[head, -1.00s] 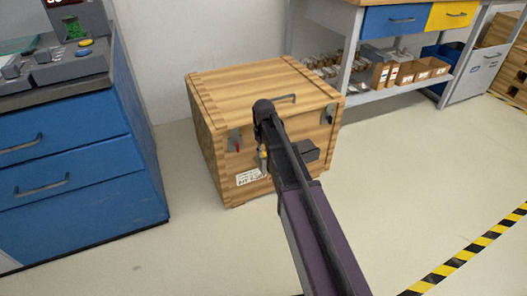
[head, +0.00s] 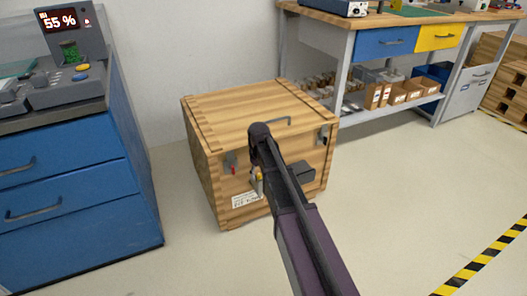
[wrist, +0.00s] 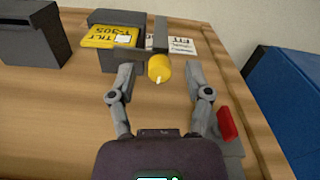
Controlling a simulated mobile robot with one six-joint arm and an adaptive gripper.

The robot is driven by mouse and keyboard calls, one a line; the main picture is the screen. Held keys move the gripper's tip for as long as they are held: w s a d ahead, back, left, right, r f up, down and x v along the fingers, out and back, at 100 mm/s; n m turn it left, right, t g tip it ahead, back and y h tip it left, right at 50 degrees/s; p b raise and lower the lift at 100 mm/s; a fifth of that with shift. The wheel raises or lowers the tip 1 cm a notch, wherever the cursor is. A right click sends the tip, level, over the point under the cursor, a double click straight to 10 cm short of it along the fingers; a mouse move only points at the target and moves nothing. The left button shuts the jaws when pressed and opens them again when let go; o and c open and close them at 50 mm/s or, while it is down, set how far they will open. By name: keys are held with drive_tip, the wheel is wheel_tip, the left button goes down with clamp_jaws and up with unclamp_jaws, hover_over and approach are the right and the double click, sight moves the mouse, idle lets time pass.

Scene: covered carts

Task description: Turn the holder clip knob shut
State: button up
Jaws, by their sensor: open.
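The holder clip knob (wrist: 159,68) is a yellow cylinder with a small white mark, on a grey clip (wrist: 160,35) on the crate's front. Beside it is a dark grey holder (wrist: 117,58) with a yellow tilt tag (wrist: 108,37) reading T-305. My gripper (wrist: 160,80) is open, one finger on each side of the knob, with gaps visible between knob and fingers. In the head view my gripper (head: 257,186) is at the front of the wooden crate (head: 205,112), and my arm hides part of it.
A red-handled latch (wrist: 227,124) sits close to the right finger in the wrist view. A white paper label (wrist: 183,46) lies behind the knob. A blue cabinet (head: 75,210) stands left of the crate, a workbench (head: 340,65) behind right. Floor at the right is clear.

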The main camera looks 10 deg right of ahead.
sight(259, 174)
drive_tip(key=shift+m, duration=2.2)
drive_tip(key=m, duration=0.3)
drive_tip(key=shift+m, duration=0.4)
drive_tip(key=m, duration=0.8)
drive_tip(key=shift+m, duration=0.4)
wheel_tip(259, 174, up, 14)
drive_tip(key=p, duration=1.4)
drive_tip(key=s+d+r+n+p, duration=0.1)
drive_tip(key=s+r+n+p, duration=0.1)
drive_tip(key=s+r+p, duration=0.2)
drive_tip(key=s+d+r+n+p, duration=0.1)
drive_tip(key=s+r+n+p, duration=0.2)
drive_tip(key=r+p, duration=0.8)
drive_tip(key=s, duration=0.2)
drive_tip(key=shift+s+r, duration=0.2)
drive_tip(key=shift+s, duration=0.1)
